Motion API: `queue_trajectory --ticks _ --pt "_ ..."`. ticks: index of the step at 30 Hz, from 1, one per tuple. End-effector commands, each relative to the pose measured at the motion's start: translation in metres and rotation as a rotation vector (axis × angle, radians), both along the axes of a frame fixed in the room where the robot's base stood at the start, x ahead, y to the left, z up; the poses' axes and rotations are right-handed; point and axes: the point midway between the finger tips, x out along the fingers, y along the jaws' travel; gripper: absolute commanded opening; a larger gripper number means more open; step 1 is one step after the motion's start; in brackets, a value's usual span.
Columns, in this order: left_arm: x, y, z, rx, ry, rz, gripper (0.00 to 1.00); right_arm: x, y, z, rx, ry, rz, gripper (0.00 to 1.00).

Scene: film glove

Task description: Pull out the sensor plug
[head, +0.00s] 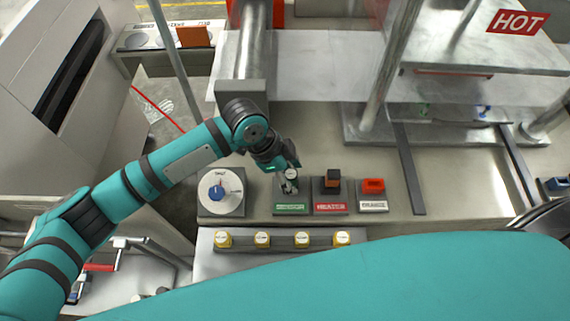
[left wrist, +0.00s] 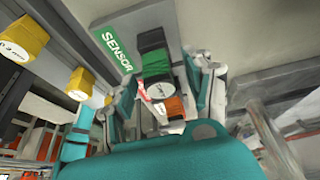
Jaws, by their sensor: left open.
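The sensor plug (head: 289,186) is green with a dark base and a round white tag. It stands in its socket behind the green SENSOR label (head: 291,208). In the left wrist view the plug (left wrist: 155,64) is between the two fingers, close to the SENSOR label (left wrist: 116,48). My left gripper (head: 288,164) is open and reaches down over the plug. The left wrist view shows its fingers (left wrist: 165,75) on either side of the plug; whether they touch it I cannot tell. My right gripper is not in view.
A white dial (head: 220,192) is on the left. Several yellow knobs (head: 262,239) line the front strip. A metal post (head: 385,80) rises behind on the right.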

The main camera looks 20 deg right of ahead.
Motion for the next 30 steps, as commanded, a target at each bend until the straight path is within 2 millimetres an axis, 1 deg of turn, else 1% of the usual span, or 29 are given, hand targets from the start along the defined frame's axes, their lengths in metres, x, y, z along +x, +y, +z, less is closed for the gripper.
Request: queue_trajectory --ticks 3,8,9,21,30 --pt "-0.0003 -0.0013 -0.0018 -0.001 -0.001 -0.001 0.53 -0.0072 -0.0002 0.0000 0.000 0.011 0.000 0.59" --pt "-0.0002 -0.0012 -0.0019 -0.001 -0.001 -0.001 0.53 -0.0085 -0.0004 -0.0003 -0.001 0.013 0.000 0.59" --pt "-0.0001 -0.0012 -0.0018 -0.001 -0.001 -0.001 0.52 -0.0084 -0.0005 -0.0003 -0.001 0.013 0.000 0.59" --pt "0.0002 -0.0009 -0.0015 -0.001 -0.001 0.000 0.00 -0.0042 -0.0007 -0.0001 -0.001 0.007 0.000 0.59" --pt "0.0004 -0.0009 0.0008 -0.001 -0.002 0.001 0.00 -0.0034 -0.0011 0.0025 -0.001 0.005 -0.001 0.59"
